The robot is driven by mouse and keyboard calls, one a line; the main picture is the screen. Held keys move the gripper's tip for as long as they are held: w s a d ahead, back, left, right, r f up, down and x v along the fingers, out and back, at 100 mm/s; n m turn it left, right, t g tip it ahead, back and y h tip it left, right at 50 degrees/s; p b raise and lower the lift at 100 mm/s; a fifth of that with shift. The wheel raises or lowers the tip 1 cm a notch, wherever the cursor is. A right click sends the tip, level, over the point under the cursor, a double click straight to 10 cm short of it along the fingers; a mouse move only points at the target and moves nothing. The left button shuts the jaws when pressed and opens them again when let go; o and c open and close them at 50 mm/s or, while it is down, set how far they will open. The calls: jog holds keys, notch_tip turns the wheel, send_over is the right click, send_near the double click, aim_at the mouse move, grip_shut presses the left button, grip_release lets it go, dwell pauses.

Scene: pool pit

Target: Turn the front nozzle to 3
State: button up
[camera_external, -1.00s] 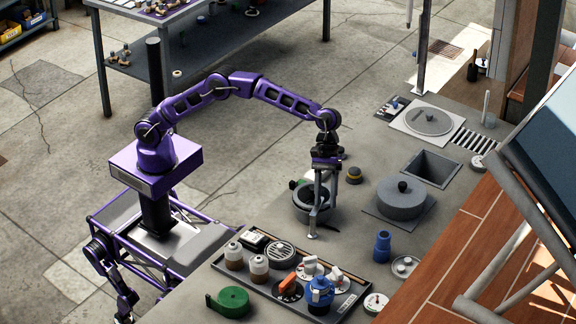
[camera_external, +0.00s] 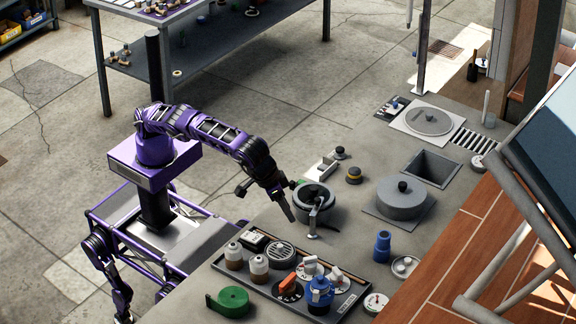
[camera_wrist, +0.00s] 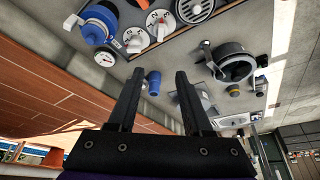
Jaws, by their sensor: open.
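My gripper (camera_external: 290,214) is open and empty, left of a dark round housing (camera_external: 314,194) with a pale lever (camera_external: 313,222) at its front. In the wrist view, my gripper (camera_wrist: 161,73) shows two parted black fingers; the housing (camera_wrist: 234,66) is to their right. White dials (camera_external: 310,266) with red-and-white handles sit in the black tray (camera_external: 233,275), beside an orange-red handle (camera_external: 289,285) on a dark round plate. Two white dials (camera_wrist: 161,20) with marks also show at the top of the wrist view. I cannot tell which part is the front nozzle or read its setting.
The tray also holds two jars (camera_external: 259,268), a round grate (camera_external: 281,255) and a blue fitting (camera_external: 320,291). A green roll (camera_external: 229,302) lies at its left. A blue bottle (camera_external: 382,247) and a grey lidded disc (camera_external: 402,198) stand to the right. A square opening (camera_external: 431,168) lies behind.

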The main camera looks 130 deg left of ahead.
aim_at(310, 257)
jog(key=x, duration=1.4)
jog(key=s+d+b+x, duration=0.1)
jog(key=x, duration=0.6)
jog(key=shift+f, duration=0.3)
grip_shut()
